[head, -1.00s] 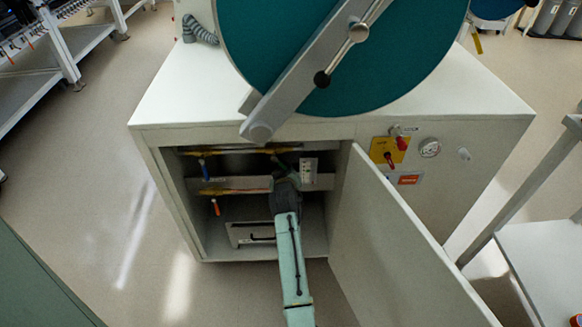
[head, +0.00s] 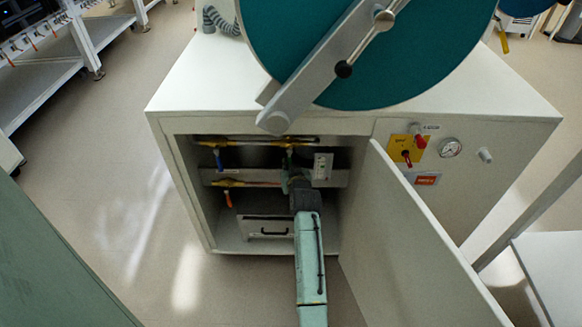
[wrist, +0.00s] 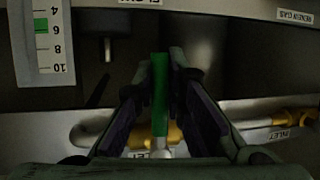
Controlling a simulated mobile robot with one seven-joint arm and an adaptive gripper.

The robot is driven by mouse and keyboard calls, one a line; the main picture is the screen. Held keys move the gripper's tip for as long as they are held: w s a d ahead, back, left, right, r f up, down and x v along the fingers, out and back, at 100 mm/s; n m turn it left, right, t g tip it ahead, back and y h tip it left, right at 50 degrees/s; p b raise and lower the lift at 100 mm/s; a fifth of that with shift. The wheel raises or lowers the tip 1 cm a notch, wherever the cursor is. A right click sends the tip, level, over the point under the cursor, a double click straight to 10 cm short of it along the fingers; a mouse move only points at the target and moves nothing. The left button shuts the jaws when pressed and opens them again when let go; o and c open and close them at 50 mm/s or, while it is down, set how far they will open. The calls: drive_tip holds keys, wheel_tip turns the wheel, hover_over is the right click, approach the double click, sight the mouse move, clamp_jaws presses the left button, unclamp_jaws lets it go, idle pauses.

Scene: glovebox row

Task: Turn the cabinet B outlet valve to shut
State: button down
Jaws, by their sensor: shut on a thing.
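In the wrist view a green lever (wrist: 159,95) stands between the two fingers of my gripper (wrist: 162,85), which is shut on it. The lever joins a brass valve body (wrist: 137,137) on a pipe. A label below it is partly hidden, with only its last letters readable. In the head view my gripper (head: 297,182) reaches into the open cabinet (head: 222,225), at the upper pipe just left of a white flow meter (head: 322,168). That meter's scale also shows in the wrist view (wrist: 43,40). The fingertips are mostly hidden behind my wrist in the head view.
A blue lever (head: 218,158) and a red-orange lever (head: 228,199) hang from pipes at the cabinet's left. The open door (head: 415,245) stands close to the right of my arm.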

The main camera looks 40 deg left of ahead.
drive_tip(key=shift+s+a, duration=0.1)
drive_tip(key=c, duration=1.6)
unclamp_jaws()
drive_tip(key=shift+c, duration=0.2)
drive_tip(key=v, duration=1.2)
